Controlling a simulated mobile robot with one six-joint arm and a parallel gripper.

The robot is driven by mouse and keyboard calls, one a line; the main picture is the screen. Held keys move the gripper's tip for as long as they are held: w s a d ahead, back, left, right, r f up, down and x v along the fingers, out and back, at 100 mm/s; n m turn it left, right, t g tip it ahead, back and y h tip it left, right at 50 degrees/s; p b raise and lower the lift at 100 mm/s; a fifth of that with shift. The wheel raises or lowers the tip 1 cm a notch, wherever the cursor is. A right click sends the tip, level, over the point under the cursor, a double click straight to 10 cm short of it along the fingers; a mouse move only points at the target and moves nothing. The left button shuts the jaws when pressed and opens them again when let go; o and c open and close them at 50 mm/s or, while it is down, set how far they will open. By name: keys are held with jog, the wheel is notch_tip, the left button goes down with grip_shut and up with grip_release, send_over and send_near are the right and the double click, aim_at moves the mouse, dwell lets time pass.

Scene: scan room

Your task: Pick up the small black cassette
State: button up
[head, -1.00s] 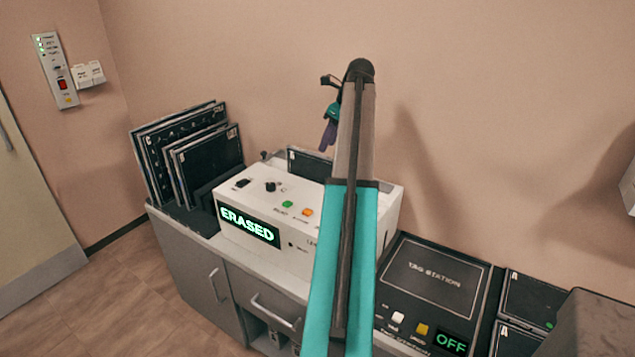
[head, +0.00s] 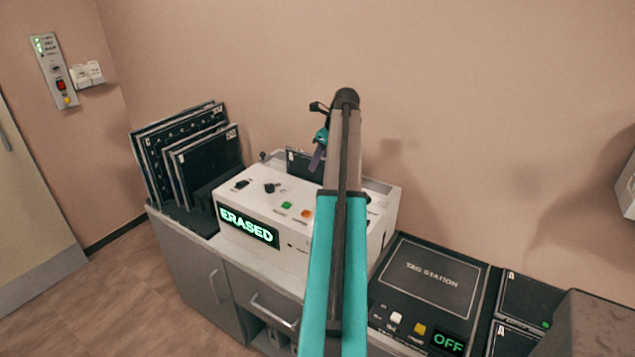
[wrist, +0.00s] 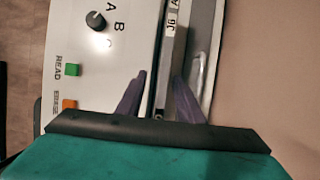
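A black cassette (head: 304,167) with a light letter label stands upright in the slot at the back of the white reader unit (head: 262,209). My arm hides its right part in the head view. In the wrist view the cassette (wrist: 172,42) shows edge-on as a narrow strip with white labels. My gripper (head: 318,158) points down over the slot. In the wrist view its two purple fingers (wrist: 160,78) are apart, one on each side of the strip. I cannot tell whether they touch it or how far above it they are.
Several larger black cassettes (head: 208,157) stand in a rack on the left. The tag station (head: 432,275) lies on the right, with cassettes marked A (head: 530,298) beside it. A grey box (head: 590,325) is at the front right. The wall is close behind the reader.

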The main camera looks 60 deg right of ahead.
aim_at(318, 182)
jog(key=shift+w+f, duration=0.1)
jog(key=p+x, duration=0.2)
jog(key=x, duration=0.3)
jog(key=shift+d, duration=0.15)
dwell(0.3)
jog(key=shift+c, duration=0.3)
grip_shut()
